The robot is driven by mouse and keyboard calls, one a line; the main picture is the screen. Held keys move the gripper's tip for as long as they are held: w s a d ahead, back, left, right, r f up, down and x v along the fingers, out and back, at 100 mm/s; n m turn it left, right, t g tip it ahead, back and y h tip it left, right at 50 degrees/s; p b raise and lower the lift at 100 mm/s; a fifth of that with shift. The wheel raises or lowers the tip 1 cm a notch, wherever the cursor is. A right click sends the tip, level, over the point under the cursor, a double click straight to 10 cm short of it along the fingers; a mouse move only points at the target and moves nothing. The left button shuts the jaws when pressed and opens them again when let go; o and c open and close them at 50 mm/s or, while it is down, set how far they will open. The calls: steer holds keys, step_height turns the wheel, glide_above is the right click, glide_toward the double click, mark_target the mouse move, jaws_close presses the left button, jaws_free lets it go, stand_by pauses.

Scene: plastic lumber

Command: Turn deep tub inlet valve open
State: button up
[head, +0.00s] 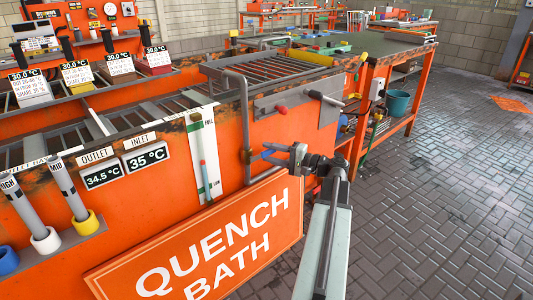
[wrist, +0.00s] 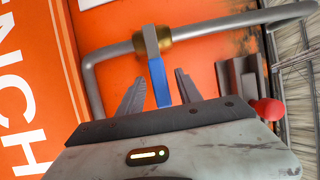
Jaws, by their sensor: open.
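The inlet valve has a blue lever (wrist: 157,82) on a brass body (wrist: 153,40), set in a grey pipe on the orange tub wall. In the wrist view the lever stands across the pipe run. In the head view the blue lever (head: 270,154) shows just left of my gripper (head: 287,157), partly hidden by it. My gripper (wrist: 160,78) is open in the wrist view, with one finger on each side of the lever's free end. Gaps show between the fingers and the lever, so the fingers look apart from it.
A red knob (wrist: 268,109) sits right of my gripper in the wrist view. The grey pipe (wrist: 110,52) bends close around the valve. The quench bath sign (head: 205,245) is below the valve. A grey-handled lever (head: 325,98) sticks out above. Open paved floor (head: 440,190) lies to the right.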

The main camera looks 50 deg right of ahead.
steer(key=shift+w+a, duration=0.15)
steer(key=shift+w, duration=0.3)
jaws_close()
steer(key=shift+s, duration=0.1)
stand_by(1.1)
